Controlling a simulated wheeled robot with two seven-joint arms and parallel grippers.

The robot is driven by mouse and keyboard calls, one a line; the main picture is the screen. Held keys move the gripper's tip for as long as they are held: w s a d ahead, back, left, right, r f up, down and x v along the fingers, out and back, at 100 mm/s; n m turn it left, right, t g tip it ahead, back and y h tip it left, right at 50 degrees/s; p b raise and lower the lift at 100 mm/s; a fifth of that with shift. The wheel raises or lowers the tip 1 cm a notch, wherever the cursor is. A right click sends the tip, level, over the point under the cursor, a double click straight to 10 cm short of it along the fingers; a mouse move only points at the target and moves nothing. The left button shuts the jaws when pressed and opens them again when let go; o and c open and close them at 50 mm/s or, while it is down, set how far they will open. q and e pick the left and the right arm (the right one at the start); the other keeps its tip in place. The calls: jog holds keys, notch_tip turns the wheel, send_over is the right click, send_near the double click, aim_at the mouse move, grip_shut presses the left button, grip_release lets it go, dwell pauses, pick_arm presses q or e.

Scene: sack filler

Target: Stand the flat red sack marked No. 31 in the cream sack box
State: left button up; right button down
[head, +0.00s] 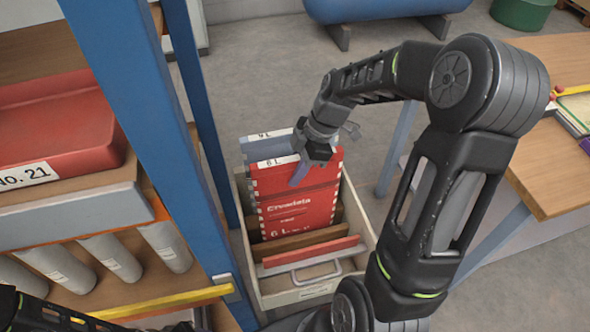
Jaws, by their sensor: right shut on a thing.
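The cream sack box (243,205) stands on the floor in the middle, open at the top. A flat red sack (297,208) with white print and a "6 L" label stands upright inside it, towards the back. I cannot read a No. 31 on it. My right gripper (306,166) reaches down over the box at this sack's top edge and is shut on it, with one finger in front of its face. The sack's lower edge is hidden behind a brown divider. My left arm shows only at the lower left corner, its gripper out of view.
A grey-blue sack (268,143) marked "9 L" stands behind the red one. A blue rack post (135,110) rises close left; a wooden table (553,165) stands right.

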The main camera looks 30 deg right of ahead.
jog(key=shift+f+b, duration=0.55)
jog(key=shift+f, duration=0.35)
jog(key=c, duration=1.2)
grip_release()
jog(key=shift+r, duration=0.15)
jog(key=v, duration=0.7)
jog(key=shift+s+d+r, duration=0.1)
jog(key=shift+d+r, duration=0.05)
jog(key=shift+r, duration=0.1)
